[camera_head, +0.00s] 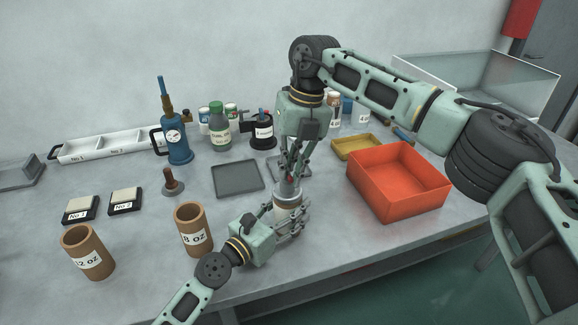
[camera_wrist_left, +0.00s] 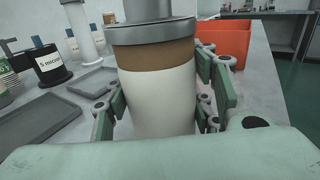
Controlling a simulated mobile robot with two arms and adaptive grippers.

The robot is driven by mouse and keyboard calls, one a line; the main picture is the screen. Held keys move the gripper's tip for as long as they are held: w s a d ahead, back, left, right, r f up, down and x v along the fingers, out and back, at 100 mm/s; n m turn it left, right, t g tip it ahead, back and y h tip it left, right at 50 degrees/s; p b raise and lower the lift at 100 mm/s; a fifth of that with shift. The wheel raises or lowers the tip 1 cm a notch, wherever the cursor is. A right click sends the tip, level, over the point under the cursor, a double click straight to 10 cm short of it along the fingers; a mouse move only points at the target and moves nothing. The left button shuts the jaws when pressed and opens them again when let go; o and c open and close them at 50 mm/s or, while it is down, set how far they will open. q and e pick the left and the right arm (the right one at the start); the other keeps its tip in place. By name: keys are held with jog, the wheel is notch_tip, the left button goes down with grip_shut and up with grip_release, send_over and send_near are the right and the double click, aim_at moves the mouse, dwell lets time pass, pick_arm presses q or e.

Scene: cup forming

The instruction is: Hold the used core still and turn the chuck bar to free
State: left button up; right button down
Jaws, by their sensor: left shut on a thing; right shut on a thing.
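The used core (camera_wrist_left: 158,95), a brown cylinder with a wide white band, stands upright in the left wrist view. A grey metal chuck (camera_wrist_left: 152,32) sits on its top end; its upper part runs out of that view. In the head view the core (camera_head: 287,201) shows between my two grippers. My left gripper (camera_head: 293,222) is shut on the core, a finger on each side. My right gripper (camera_head: 289,172) points down from above and is shut at the top of the chuck. The chuck bar is hidden by its fingers.
An orange bin (camera_head: 398,182) stands close on the right, with a yellow tray (camera_head: 356,147) behind it. A grey tray (camera_head: 237,178) lies to the left. Brown 8 oz (camera_head: 193,230) and 12 oz (camera_head: 87,252) cups stand at the front left. Bottles line the back.

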dwell(0.4)
jog(key=c, duration=1.9)
grip_release()
jog(key=shift+c, duration=0.2)
notch_tip(320, 180, up, 12)
jog(key=d, duration=0.2)
jog(key=shift+w+d, duration=0.15)
jog(key=shift+w, duration=0.1)
jog(key=shift+o, duration=0.2)
jog(key=shift+f, duration=0.1)
